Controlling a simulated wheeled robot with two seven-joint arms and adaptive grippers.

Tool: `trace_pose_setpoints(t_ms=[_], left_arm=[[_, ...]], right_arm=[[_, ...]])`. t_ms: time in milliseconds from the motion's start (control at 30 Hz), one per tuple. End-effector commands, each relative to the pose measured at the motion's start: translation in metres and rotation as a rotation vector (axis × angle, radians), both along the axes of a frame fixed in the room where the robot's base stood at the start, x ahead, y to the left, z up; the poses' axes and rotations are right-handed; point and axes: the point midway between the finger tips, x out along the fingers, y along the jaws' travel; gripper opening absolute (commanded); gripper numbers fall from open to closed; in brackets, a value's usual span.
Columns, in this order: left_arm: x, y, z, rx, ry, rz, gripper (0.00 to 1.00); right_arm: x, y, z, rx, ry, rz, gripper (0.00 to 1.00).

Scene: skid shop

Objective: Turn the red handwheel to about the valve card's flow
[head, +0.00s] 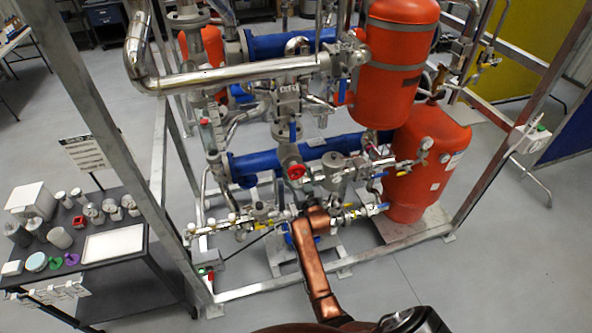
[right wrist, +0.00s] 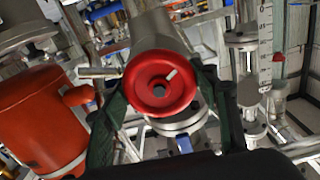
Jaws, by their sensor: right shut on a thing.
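The red handwheel (head: 296,171) sits at the front of the pipe skid in the head view. My left gripper is not in view.
Orange tanks (head: 430,160), blue cylinders (head: 300,155) and pipes crowd the skid. Grey frame posts (head: 95,110) surround it. A dark bench (head: 125,255) with parts stands left.

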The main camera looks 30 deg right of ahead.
Motion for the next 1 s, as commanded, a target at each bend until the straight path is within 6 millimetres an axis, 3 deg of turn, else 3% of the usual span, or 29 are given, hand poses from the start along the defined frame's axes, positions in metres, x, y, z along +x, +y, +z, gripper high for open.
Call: trace_pose_setpoints(t_ms=[233, 267, 500, 833, 1000], left_arm=[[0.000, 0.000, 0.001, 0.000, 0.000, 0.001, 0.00], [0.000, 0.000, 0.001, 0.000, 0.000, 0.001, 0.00], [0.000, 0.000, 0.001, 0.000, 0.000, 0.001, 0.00], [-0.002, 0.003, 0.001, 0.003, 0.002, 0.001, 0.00], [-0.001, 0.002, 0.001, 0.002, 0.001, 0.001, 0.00]], right_arm=[[0.000, 0.000, 0.000, -0.019, 0.005, 0.001, 0.31], [0.000, 0.000, 0.000, -0.019, 0.005, 0.001, 0.56], [0.000, 0.000, 0.000, -0.018, 0.004, 0.000, 0.72], [-0.002, 0.001, 0.000, -0.018, 0.004, 0.000, 0.73], [-0.020, 0.004, -0.002, -0.018, 0.005, -0.001, 0.73]])
